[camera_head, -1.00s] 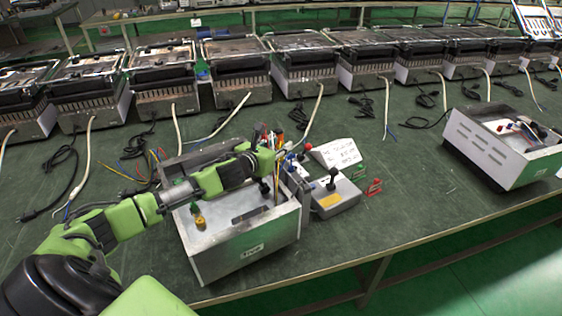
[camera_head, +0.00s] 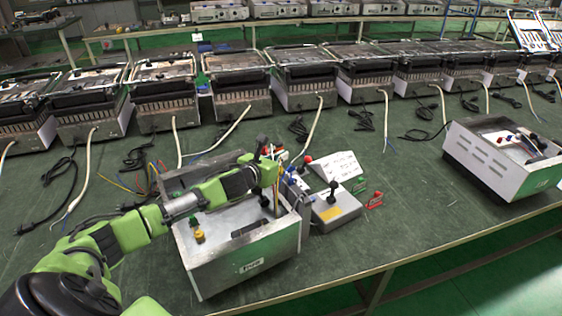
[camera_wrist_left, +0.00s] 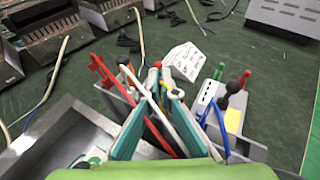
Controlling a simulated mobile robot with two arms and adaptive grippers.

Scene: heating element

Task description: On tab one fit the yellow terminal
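An open metal appliance housing (camera_head: 225,273) stands on the green bench under my left arm. Inside it is a small yellow part (camera_head: 199,236); whether it is the yellow terminal I cannot tell. Tab one cannot be picked out. My left gripper (camera_head: 274,172) is over the housing's back right corner, close to several upright tool handles. The left wrist view shows a red handle (camera_wrist_left: 166,131), a white handle (camera_wrist_left: 143,88) and teal strips in front of the green palm. Whether the fingers hold anything is unclear. My right gripper is not seen.
A grey box with a black knob (camera_head: 333,209) stands right of the housing, with red clips (camera_head: 374,201) beside it. A white sloped card (camera_head: 335,167) is behind. Several appliances line the back; a white one (camera_head: 500,160) stands right. Loose cables lie left. The bench's front right is clear.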

